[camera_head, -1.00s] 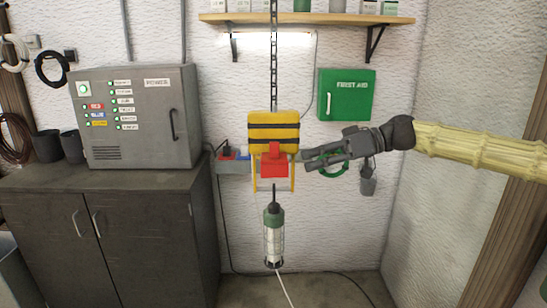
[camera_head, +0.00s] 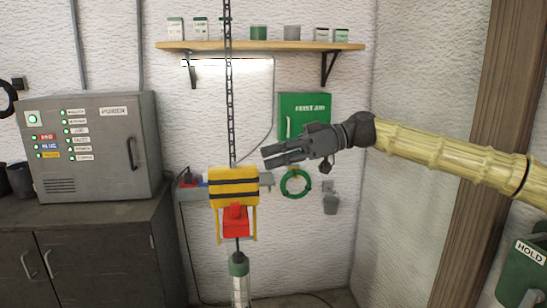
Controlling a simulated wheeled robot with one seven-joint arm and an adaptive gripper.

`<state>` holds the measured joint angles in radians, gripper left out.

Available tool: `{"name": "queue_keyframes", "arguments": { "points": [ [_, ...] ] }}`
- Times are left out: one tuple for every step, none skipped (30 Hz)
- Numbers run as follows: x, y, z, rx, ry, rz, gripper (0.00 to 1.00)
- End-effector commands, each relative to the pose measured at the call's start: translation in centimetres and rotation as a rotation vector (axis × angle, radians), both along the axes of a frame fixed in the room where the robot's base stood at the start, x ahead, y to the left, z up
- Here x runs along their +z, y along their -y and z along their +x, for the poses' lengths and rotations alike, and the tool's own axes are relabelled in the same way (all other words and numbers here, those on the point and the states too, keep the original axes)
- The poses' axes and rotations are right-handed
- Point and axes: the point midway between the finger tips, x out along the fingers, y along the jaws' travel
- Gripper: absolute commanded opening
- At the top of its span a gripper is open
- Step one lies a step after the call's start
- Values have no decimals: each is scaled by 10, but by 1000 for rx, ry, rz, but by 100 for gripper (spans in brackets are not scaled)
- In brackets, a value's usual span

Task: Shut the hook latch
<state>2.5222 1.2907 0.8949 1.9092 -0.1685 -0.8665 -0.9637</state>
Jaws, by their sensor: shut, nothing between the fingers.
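A yellow hook block with black stripes (camera_head: 234,187) hangs from a dark chain (camera_head: 230,90). A red part (camera_head: 235,222) sits at its lower front, between two yellow side bars. A green caged lamp (camera_head: 239,283) hangs below it on a dark stem. I cannot make out the hook or its latch clearly, nor whether the latch is open. My gripper (camera_head: 267,156) is shut and empty. It points left, to the upper right of the striped block in the picture, apparently not touching it.
A green first aid box (camera_head: 303,113) and a green ring (camera_head: 296,183) are on the wall behind my gripper. A wooden shelf (camera_head: 260,46) with cans is above. A grey power box (camera_head: 90,147) stands on a dark cabinet (camera_head: 95,240) at left. A green HOLD box (camera_head: 524,262) is at lower right.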

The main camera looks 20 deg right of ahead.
Motion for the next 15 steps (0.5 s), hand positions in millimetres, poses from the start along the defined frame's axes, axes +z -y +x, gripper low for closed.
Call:
{"name": "queue_keyframes", "arguments": {
  "points": [
    [1,-9,2,2,-3,-2,0],
    [0,-13,3,2,-3,-2,0],
    [-2,-19,5,2,-2,-2,0],
    [-3,-24,5,4,-2,-3,0],
    [-4,-28,6,2,-2,-2,0],
    [-6,-34,8,3,-3,-2,0],
    [-7,-38,9,2,-3,-1,0],
    [-8,-42,10,2,-3,-1,0],
    [-10,-48,11,3,-3,-2,0],
    [-11,-52,13,2,-4,-2,0],
    [-12,-56,14,2,-3,-2,0],
    [-13,-62,15,2,-3,-2,0],
    [-14,-66,16,2,-3,-2,0],
    [-15,-70,17,2,-2,-2,0],
    [-19,-71,17,1,-4,-1,0]
  ]
}}
